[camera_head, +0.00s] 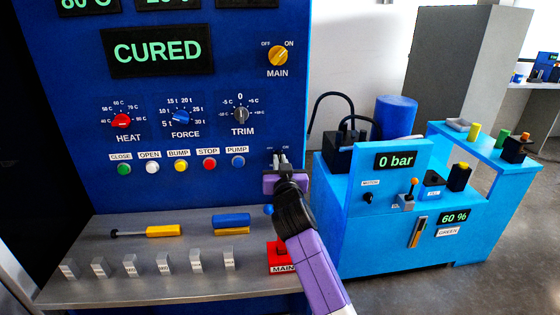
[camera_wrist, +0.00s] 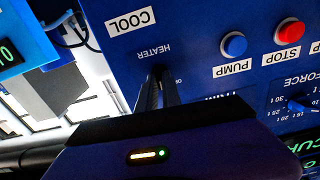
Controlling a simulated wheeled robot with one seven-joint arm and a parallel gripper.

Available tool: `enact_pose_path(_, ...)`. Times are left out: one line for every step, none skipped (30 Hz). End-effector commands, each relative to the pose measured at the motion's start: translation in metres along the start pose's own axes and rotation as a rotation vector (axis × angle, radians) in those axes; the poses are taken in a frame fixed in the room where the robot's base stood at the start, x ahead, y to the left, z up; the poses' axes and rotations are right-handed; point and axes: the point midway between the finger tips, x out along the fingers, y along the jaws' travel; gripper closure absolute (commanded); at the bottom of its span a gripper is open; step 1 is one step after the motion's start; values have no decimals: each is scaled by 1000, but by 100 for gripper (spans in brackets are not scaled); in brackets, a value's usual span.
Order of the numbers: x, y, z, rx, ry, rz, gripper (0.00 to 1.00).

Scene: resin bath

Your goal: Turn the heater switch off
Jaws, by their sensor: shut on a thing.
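The heater switch is on the blue press panel (camera_head: 75,185), low at its right edge. The switch is hidden by my gripper (camera_head: 280,162), so I cannot see which way it points. Small OFF and ON marks show just above the fingertips. In the wrist view the HEATER label (camera_wrist: 153,50) reads upside down, and the two fingers of my gripper (camera_wrist: 158,82) reach the panel right beside it. The fingers are close together, shut on the switch.
A blue pump button (camera_head: 238,161) and a red stop button (camera_head: 209,163) sit left of my gripper. Below are a grey shelf (camera_head: 120,285) with tools and small blocks, and a red MAIN block (camera_head: 280,250). A light-blue cart (camera_head: 350,245) stands to the right.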

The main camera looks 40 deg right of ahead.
Motion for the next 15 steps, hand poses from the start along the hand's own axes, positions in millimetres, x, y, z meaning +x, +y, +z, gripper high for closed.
enact_pose_path(0,0,0,-45,-2,1,100)
enact_pose_path(0,0,-1,-74,-2,1,100)
enact_pose_path(0,0,-1,-112,-2,0,100)
enact_pose_path(0,0,-1,-141,-2,0,100)
enact_pose_path(0,0,-1,-169,-2,0,100)
enact_pose_path(0,0,-1,-207,-2,0,100)
enact_pose_path(0,0,-1,-235,-2,0,100)
enact_pose_path(0,0,-1,-263,-2,0,100)
enact_pose_path(0,0,-1,-301,-3,0,100)
enact_pose_path(0,0,-1,-330,-3,0,100)
enact_pose_path(0,0,-1,-359,-3,0,100)
enact_pose_path(0,0,-1,-396,-3,0,100)
enact_pose_path(0,0,-1,-424,-3,0,100)
enact_pose_path(0,-1,0,-451,-3,-1,100)
enact_pose_path(0,-1,0,-486,-3,-1,100)
